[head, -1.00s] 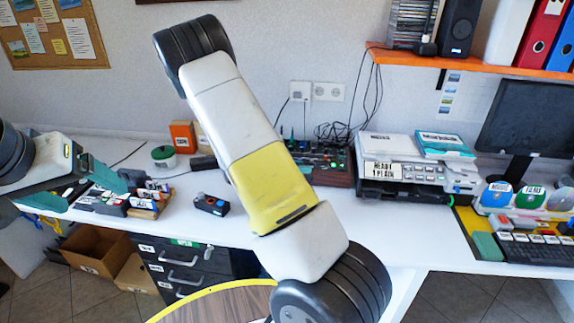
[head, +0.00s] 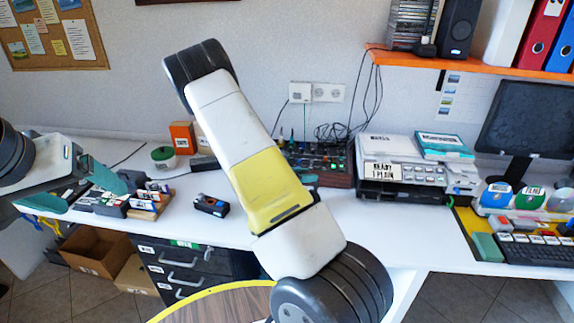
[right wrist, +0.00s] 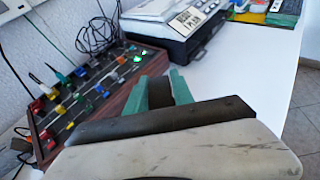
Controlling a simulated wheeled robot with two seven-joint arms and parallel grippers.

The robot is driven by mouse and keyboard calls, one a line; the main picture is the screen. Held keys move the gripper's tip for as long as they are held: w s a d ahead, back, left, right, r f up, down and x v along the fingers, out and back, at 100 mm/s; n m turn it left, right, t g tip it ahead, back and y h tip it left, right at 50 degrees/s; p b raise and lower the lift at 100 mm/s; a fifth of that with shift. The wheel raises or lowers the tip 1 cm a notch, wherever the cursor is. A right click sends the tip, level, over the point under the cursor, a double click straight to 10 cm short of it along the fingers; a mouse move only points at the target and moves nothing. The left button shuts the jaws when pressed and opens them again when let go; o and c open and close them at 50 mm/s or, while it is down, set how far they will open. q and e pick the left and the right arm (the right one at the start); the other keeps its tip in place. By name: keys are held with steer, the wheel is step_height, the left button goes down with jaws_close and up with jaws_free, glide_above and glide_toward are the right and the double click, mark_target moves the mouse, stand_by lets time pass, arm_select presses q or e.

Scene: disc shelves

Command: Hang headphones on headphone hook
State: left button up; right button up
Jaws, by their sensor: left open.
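I cannot make out headphones or a headphone hook in either view. My left gripper (head: 80,192) is at the left of the head view, its teal fingers spread apart above the left part of the white desk, near small labelled items. I cannot tell whether that is a held thing or part of the gripper.
The mixer (head: 331,166) with coloured knobs stands against the wall, left of a printer (head: 404,172). A small black device (head: 211,205) lies on the desk (head: 375,222). An orange shelf (head: 490,62) overhangs the right side. Drawers (head: 180,268) and cardboard boxes (head: 95,251) are below.

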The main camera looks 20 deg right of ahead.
steer(key=shift+o, duration=1.2)
steer(key=shift+r, duration=0.15)
steer(key=v, duration=1.2)
steer(key=s+a+r+m+t+y, duration=0.1)
steer(key=s+a+r+m+y, duration=0.5)
steer(key=s+r+m, duration=0.4)
steer(key=s+a+r+m+t+y, duration=0.2)
steer(key=s+a+r+m+y, duration=0.4)
steer(key=s+r+m+y, duration=0.3)
steer(key=shift+s+a+r+m, duration=0.3)
steer(key=shift+s+r+m, duration=0.2)
steer(key=shift+s+r, duration=1.5)
